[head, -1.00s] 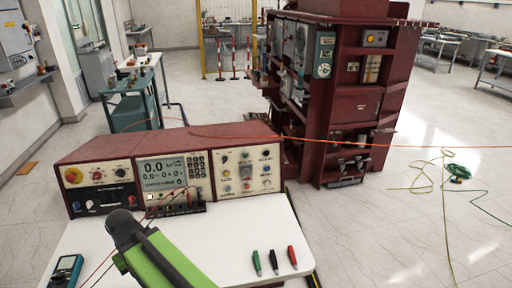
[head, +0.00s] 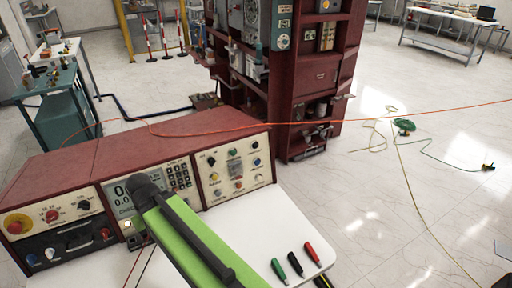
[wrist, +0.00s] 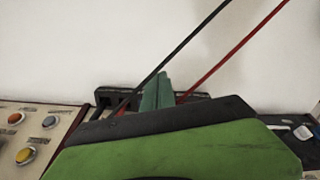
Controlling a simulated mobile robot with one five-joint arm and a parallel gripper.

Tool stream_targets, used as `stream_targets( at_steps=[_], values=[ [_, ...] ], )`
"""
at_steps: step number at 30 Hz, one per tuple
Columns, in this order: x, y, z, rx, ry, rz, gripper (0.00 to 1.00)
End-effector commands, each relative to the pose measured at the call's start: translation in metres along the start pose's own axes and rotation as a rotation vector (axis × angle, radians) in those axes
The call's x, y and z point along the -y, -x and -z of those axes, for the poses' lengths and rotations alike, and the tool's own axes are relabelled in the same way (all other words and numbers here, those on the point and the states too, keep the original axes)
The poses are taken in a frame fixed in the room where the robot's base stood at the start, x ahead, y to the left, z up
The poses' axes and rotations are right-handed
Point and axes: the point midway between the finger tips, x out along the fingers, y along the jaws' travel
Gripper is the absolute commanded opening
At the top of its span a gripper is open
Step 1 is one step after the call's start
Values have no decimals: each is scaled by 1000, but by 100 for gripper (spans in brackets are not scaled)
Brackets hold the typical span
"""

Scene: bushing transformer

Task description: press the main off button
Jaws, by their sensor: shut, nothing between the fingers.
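The control console (head: 140,145) stands on the white table with several knobs and buttons on its front. A large red mushroom button on a yellow ring (head: 16,225) is at its far left. I cannot read which button is labelled main off. My gripper (head: 143,186) is shut and empty, in front of the middle display panel (head: 122,192), partly covering it. In the wrist view its shut fingers (wrist: 157,92) are near a black terminal strip (wrist: 108,97). Orange, blue-grey and yellow buttons (wrist: 25,155) show at the left there, apart from the fingers.
Red and black leads (wrist: 235,50) run close by the fingers in the wrist view. Green, black and red probes (head: 296,260) lie on the white table (head: 245,220). An orange cable (head: 350,121) crosses over the console top. A dark red transformer cabinet (head: 318,75) stands behind.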

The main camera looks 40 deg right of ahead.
Motion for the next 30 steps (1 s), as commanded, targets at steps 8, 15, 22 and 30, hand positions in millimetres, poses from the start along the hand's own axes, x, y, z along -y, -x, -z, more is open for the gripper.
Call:
stream_targets(
  at_steps=[8, 15, 22, 30],
  values=[
    [59, 9, 17, -62, -29, 423, 0],
    [3, 84, 75, -330, -337, 1183, 0],
    [-153, 131, 74, -632, -557, 1515, 0],
    [-331, 140, 6, -979, -739, 1660, 0]
  ],
)
